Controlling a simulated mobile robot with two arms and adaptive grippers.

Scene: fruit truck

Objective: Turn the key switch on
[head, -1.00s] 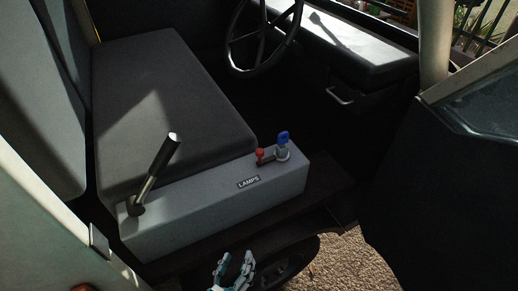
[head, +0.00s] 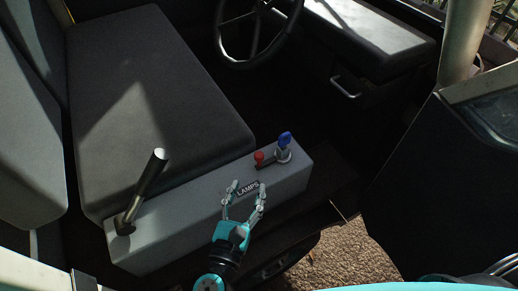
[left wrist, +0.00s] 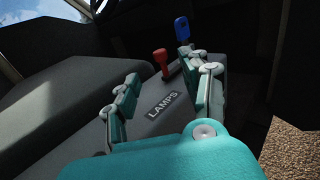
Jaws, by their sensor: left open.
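The key switch with its blue key (head: 285,140) stands near the right end of the grey console (head: 180,221), beside a red-topped lever (head: 259,157). In the left wrist view the blue key (left wrist: 182,30) shows upright beyond my fingers, with the red lever (left wrist: 161,58) to its left. My left gripper (head: 246,190) is open and empty over the front of the console, at the LAMPS label (head: 247,188), short of the key. In the left wrist view the fingers frame the label (left wrist: 162,104). My right gripper does not show.
A black-handled lever (head: 146,184) rises from the console's left end. The dark seat (head: 150,95) lies behind the console. The steering wheel (head: 250,62) is beyond, and a dark panel (head: 430,190) stands at the right.

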